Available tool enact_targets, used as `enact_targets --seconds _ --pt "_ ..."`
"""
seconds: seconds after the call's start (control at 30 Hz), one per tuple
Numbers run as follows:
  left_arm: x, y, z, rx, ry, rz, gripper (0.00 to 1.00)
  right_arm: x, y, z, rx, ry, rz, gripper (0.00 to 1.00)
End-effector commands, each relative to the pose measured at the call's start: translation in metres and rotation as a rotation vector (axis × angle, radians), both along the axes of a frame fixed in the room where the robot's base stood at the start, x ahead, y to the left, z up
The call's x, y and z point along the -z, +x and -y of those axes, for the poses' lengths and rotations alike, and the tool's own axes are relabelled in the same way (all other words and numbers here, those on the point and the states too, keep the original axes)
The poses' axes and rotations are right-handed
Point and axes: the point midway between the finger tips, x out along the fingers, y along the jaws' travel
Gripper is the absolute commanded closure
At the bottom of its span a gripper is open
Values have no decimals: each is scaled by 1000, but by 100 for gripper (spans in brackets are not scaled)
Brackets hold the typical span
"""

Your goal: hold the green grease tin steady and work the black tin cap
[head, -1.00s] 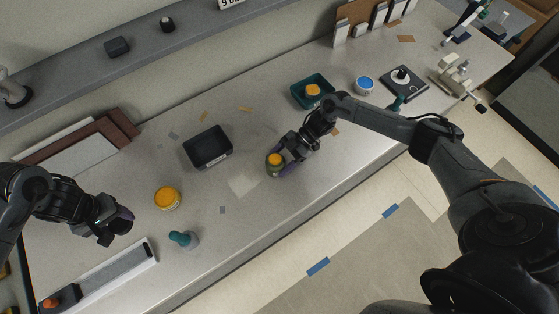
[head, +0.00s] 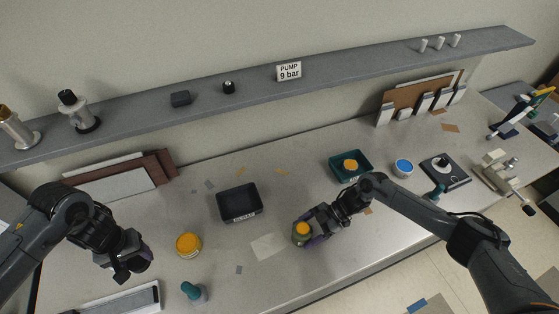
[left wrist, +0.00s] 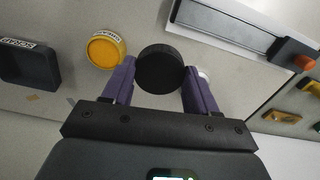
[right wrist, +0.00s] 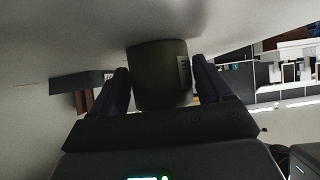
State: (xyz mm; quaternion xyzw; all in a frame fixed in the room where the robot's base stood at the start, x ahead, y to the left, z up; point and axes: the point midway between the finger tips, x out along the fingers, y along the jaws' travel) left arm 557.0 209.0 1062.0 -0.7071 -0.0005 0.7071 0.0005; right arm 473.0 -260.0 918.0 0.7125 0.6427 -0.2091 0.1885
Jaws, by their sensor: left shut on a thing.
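The green grease tin (head: 301,233) stands on the bench with a yellow top face and no cap on it. My right gripper (head: 313,229) is shut on the tin, one finger on each side. In the right wrist view the tin (right wrist: 160,75) is dark olive with part of a pale label. The black tin cap (left wrist: 160,70) is round and sits between the purple fingers of my left gripper (left wrist: 160,82), which is shut on it. In the head view my left gripper (head: 130,268) is above the bench at the left, well apart from the tin.
A teal tray (head: 365,178) and a blue-topped tub (head: 403,168) stand behind my right arm. A grey shelf (head: 350,69) runs along the back wall.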

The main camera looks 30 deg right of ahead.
Motion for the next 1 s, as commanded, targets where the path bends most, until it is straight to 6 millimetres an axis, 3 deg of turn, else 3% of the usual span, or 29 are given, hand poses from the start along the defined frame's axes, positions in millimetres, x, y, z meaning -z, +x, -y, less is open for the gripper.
enact_targets --seconds 0.03,0.13,0.53,1.0 --pt "0 0 0 0 0 0 72 0 0 0 0 0 0 14" --pt "0 0 0 0 0 0 72 0 0 0 0 0 0 1" --pt "0 0 0 0 0 0 72 -3 0 6 1 -1 0 1" --pt "0 0 0 0 0 0 72 -44 -7 69 1 -2 0 1"
